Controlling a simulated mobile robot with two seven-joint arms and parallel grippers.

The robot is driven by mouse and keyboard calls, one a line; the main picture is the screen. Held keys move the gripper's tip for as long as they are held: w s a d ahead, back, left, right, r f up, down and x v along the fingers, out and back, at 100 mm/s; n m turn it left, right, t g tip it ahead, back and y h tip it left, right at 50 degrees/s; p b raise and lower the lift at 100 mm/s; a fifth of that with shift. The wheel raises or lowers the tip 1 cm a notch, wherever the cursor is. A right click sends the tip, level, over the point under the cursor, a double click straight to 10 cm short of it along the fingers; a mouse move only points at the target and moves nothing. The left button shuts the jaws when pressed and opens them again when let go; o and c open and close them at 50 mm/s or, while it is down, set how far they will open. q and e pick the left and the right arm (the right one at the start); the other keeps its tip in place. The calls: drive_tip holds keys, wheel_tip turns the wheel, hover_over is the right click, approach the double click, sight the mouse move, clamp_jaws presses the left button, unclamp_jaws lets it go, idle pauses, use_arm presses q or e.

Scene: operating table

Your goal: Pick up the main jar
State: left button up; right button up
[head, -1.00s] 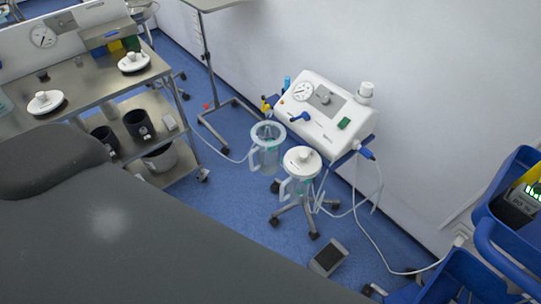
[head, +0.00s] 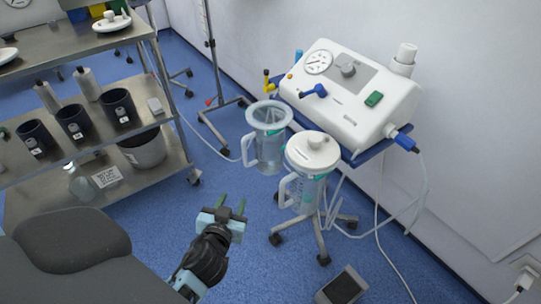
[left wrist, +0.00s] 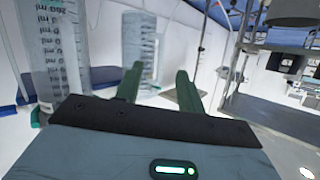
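Two clear jars with handles hang at the front of the white suction unit in the head view. One jar (head: 268,150) has an open-looking top; the other jar (head: 305,185) wears a white lid. No label shows which is the main jar. My left gripper (head: 231,205) is open and empty, left of and apart from the lidded jar. In the left wrist view its green fingers (left wrist: 158,72) stand apart. A graduated jar (left wrist: 58,50) is at the left there, and another clear jar (left wrist: 140,45) is behind the fingers. My right gripper is out of view.
The white suction unit (head: 350,95) stands on a wheeled stand against the wall. A steel trolley (head: 165,172) with dark pots is at left. A grey padded table (head: 90,275) fills the lower left. A pedal (head: 342,287) and cables lie on the floor.

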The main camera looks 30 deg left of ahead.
use_arm(q)
drive_tip(key=w+a+r+n+t+y+b, duration=0.1)
drive_tip(key=w+a+r+n+y+b, duration=0.1)
drive_tip(key=w+b, duration=0.5)
drive_tip(key=w+a+n+y, duration=0.1)
drive_tip(key=w+a+y, duration=0.1)
drive_tip(key=w, duration=0.1)
drive_tip(key=shift+a+n+t, duration=0.2)
drive_tip(key=shift+n+t, duration=0.1)
